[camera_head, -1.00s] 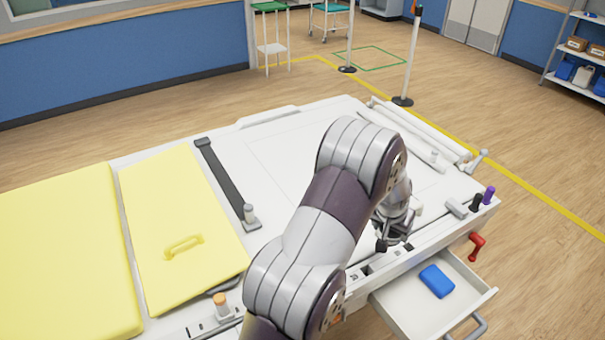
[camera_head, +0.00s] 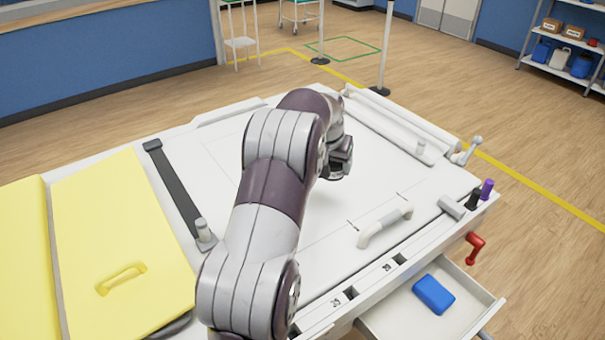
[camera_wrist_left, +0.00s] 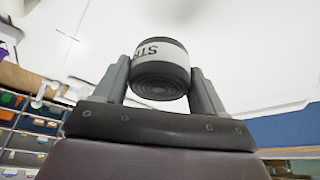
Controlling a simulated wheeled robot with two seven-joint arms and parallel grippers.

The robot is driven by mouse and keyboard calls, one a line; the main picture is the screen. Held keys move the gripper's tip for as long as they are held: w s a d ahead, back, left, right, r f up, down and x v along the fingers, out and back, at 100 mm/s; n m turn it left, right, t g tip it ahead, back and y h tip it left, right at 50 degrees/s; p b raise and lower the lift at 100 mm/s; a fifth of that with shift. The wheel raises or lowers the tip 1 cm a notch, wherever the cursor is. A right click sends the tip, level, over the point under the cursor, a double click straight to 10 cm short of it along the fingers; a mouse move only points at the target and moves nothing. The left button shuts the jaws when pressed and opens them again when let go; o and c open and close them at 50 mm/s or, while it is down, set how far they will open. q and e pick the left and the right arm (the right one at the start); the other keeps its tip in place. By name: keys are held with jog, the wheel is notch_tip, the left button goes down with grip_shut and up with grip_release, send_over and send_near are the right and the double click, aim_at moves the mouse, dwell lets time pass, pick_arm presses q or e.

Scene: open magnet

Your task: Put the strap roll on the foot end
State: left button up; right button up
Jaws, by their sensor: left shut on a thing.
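The strap roll (camera_wrist_left: 160,68) is a dark coiled roll with a white printed band, seen in the left wrist view. It sits between the two fingers of my left gripper (camera_wrist_left: 162,85), which is shut on it. In the head view my left gripper (camera_head: 340,160) is over the white bed top (camera_head: 330,215), toward its far side; the roll is not clearly made out there. No mark shows which end is the foot end. My right gripper is not in view.
Yellow pads (camera_head: 115,230) and a black strap (camera_head: 175,185) lie at the left. A pale handle (camera_head: 385,226) is on the bed top. A long roller (camera_head: 405,125) lies along the right end. An open drawer (camera_head: 390,317) holds a blue block (camera_head: 433,294).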

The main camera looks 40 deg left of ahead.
pick_arm(q)
jog(key=a+f, duration=0.1)
jog(key=a, duration=0.1)
jog(key=s+a+f, duration=0.1)
jog(key=a+f, duration=0.1)
jog(key=a, duration=0.1)
jog(key=a+f, duration=0.1)
jog(key=a, duration=0.1)
jog(key=shift+s+a+f, duration=0.2)
jog(key=shift+f, duration=0.1)
notch_tip(320, 180, down, 4)
jog(key=shift+s+r+p, duration=0.15)
jog(key=shift+r+p, duration=0.1)
jog(key=shift+p, duration=0.2)
jog(key=shift+f, duration=0.4)
jog(key=o, duration=1)
jog(key=shift+o, duration=0.2)
